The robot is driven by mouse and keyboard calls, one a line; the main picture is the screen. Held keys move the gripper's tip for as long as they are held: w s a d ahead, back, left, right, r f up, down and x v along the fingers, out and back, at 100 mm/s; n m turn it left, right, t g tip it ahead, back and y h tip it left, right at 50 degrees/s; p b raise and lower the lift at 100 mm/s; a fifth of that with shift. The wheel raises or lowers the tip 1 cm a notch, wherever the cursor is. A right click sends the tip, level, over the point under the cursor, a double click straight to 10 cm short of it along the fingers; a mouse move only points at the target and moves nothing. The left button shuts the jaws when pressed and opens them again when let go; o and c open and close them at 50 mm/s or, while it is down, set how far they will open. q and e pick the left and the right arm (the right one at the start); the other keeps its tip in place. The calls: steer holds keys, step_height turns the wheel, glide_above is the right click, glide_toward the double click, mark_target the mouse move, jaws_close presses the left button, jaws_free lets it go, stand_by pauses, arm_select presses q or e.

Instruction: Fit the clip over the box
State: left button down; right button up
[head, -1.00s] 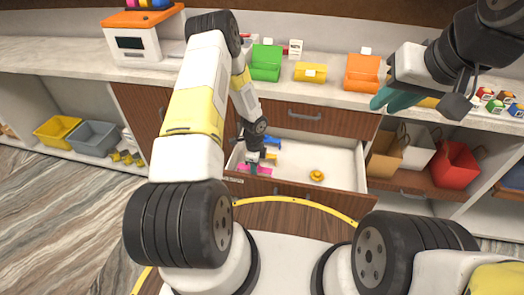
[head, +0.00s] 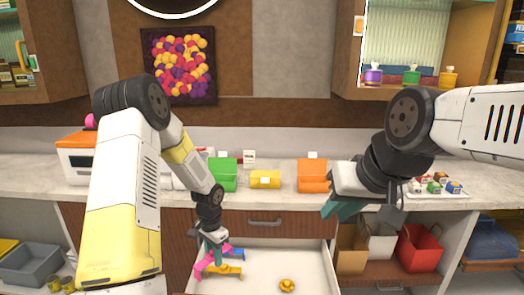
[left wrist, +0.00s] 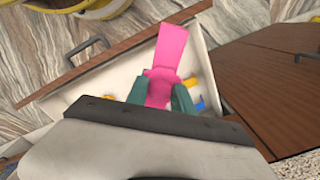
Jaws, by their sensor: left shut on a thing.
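My left gripper (head: 213,249) is shut on a pink clip (head: 206,264) and holds it tilted over the open drawer (head: 318,262). The left wrist view shows the pink clip (left wrist: 164,72) between my green fingertips (left wrist: 168,98). A blue clip (head: 238,252) and a yellow-orange clip (head: 232,269) lie in the drawer near it. A green box (head: 222,175), a yellow box (head: 265,180) and an orange box (head: 312,175) stand on the counter; I cannot tell which one the clip belongs to. My right gripper (head: 345,207) hangs over the counter's front edge; its fingers overlap.
A small yellow round thing (head: 287,285) lies in the drawer. A white tray (head: 440,194) with small coloured blocks is on the counter at right.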

arm_select(q)
steer(key=s+r+n, duration=0.3)
steer(key=r+n, duration=0.4)
steer(key=n, duration=0.1)
steer(key=shift+d, duration=0.35)
steer(key=shift+s+a, duration=0.1)
